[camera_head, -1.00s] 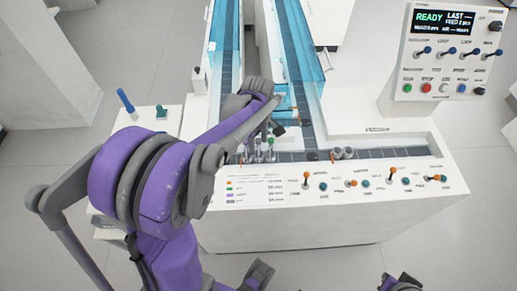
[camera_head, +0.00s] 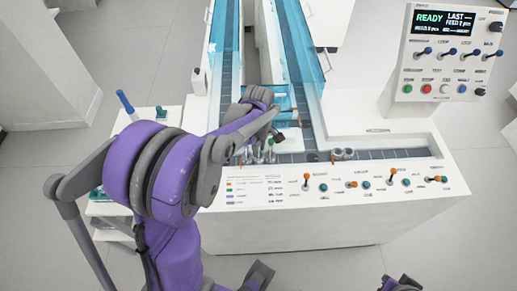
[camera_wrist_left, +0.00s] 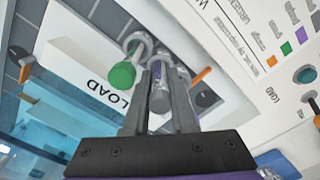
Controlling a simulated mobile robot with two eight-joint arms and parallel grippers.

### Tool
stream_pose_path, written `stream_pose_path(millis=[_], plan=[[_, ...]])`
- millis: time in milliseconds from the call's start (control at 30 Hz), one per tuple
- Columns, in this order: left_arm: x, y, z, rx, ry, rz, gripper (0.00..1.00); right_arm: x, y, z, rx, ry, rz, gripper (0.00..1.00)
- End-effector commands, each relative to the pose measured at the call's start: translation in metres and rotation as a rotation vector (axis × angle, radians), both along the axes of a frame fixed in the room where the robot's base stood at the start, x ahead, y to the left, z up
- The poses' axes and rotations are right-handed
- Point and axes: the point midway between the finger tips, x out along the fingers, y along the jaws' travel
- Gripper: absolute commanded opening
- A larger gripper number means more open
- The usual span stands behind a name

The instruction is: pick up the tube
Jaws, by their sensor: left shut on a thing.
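My left gripper (camera_wrist_left: 160,80) is shut on a tube (camera_wrist_left: 160,101) with a grey rounded end, seen between its dark fingers in the left wrist view. A little purple shows on the tube. Beside it is a tube with a green end (camera_wrist_left: 122,75), close to a white plate marked LOAD (camera_wrist_left: 85,70). In the head view, several small tubes (camera_head: 259,156) stand at the left of the track's front, under my left arm. My left fingertips are largely hidden there by the arm. I cannot tell whether the held tube is clear of its seat.
Blue clear covers (camera_head: 300,40) run along the track lanes behind the gripper. Grey round parts (camera_head: 343,154) sit right of the tubes. Orange levers (camera_head: 306,180) line the white front panel. A control box (camera_head: 450,50) reading READY stands at the right.

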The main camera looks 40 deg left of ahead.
Motion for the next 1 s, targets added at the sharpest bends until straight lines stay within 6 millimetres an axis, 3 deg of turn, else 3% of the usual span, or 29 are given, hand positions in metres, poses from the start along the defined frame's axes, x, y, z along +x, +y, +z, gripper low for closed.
stream_pose_path(millis=[167,600,767,1000], plan=[[0.0,0.0,0.009,0.0,0.0,0.0,0.0,0.0,0.0,0.001,0.0,-0.001,0.0,0.0],[0.0,0.0,0.088,0.0,0.0,0.0,0.0,0.002,0.0,0.011,0.0,-0.004,0.0,0.0],[0.0,0.0,0.1,0.0,0.0,0.0,0.0,0.002,0.0,0.011,0.0,-0.004,0.0,0.0],[0.0,0.0,0.1,0.0,0.0,0.0,0.0,0.002,0.0,0.011,0.0,-0.004,0.0,0.0]])
